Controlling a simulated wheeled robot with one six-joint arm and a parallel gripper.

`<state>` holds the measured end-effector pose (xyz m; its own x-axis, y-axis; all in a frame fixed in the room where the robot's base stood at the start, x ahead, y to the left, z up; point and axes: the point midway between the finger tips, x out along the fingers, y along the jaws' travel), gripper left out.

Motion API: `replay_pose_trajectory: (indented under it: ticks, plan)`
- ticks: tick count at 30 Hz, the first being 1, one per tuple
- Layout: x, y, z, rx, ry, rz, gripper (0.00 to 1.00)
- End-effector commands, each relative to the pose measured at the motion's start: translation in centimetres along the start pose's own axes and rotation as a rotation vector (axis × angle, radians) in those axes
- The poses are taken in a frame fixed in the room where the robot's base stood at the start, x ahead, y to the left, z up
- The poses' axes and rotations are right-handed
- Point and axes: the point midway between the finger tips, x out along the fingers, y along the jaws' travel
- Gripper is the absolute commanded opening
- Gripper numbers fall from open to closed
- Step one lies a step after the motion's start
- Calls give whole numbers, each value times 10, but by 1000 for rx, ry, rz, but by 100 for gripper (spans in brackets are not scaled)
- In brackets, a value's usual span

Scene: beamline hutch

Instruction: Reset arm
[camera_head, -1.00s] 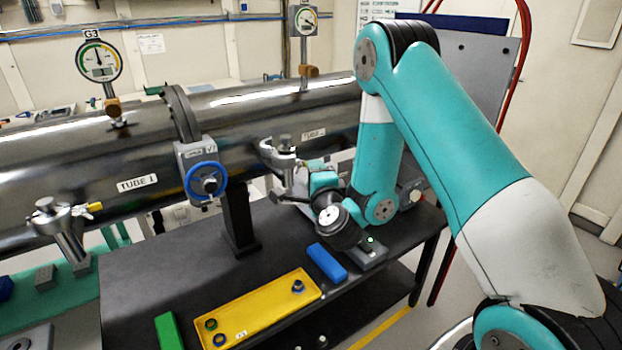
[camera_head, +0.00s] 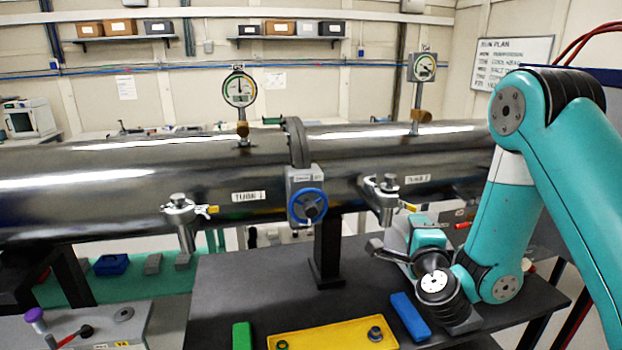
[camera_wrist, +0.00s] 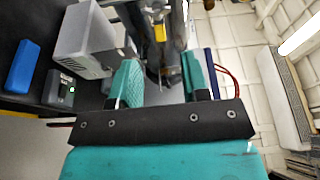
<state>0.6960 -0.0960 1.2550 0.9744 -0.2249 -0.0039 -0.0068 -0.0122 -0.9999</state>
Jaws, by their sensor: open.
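My arm is turquoise and white and stands at the right of the head view, folded down over the dark table (camera_head: 250,290). Its wrist hangs low over the table's right part, below the right-hand valve fitting (camera_head: 385,195) on the tube. In the wrist view, my gripper (camera_wrist: 162,82) shows two turquoise fingers set well apart, with nothing held between them. A metal fitting lies in view beyond the gap; I cannot tell how far off it is. In the head view the fingers are small and partly hidden by my wrist.
A long steel tube (camera_head: 110,190) with a blue handwheel (camera_head: 308,205) and gauges (camera_head: 239,88) runs behind the table. A yellow tray (camera_head: 335,335), a blue block (camera_head: 410,316) and a green block (camera_head: 242,335) lie on the table. A grey box (camera_wrist: 88,40) is near the fingers.

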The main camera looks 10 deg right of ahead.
Motion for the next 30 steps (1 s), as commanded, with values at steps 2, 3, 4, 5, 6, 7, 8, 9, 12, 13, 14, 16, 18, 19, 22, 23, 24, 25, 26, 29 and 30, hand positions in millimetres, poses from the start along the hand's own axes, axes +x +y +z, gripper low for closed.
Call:
replay_pose_trajectory:
  ticks: [2, 3, 4, 5, 6, 7, 8, 9, 12, 13, 14, 16, 18, 19, 22, 23, 24, 25, 26, 29, 30]
  plan:
    - [-1, -4, 18, -30, -85, 3, 43]
    - [-2, -6, 31, -58, -148, 8, 43]
    - [-5, -8, 42, -82, -202, 13, 43]
    - [-8, -10, 53, -110, -260, 18, 43]
    - [-14, -12, 69, -154, -342, 24, 43]
    - [-19, -14, 81, -188, -406, 29, 43]
    - [-25, -15, 92, -225, -469, 33, 43]
    - [-35, -16, 106, -275, -548, 41, 43]
    - [-63, -17, 135, -410, -744, 57, 43]
    - [-73, -16, 142, -454, -801, 61, 43]
    - [-83, -15, 148, -496, -856, 65, 43]
    - [-108, -12, 158, -601, -982, 76, 43]
    - [-133, -7, 164, -708, -1102, 89, 43]
    - [-144, -4, 165, -754, -1153, 96, 43]
    - [-182, 6, 163, -910, -1311, 123, 43]
    - [-193, 9, 160, -957, -1356, 131, 43]
    - [-208, 13, 155, -1020, -1415, 146, 43]
    - [-219, 16, 151, -1066, -1459, 156, 43]
    - [-229, 19, 146, -1112, -1500, 169, 43]
    - [-262, 28, 126, -1253, -1629, 215, 43]
    - [-274, 31, 117, -1303, -1673, 235, 43]
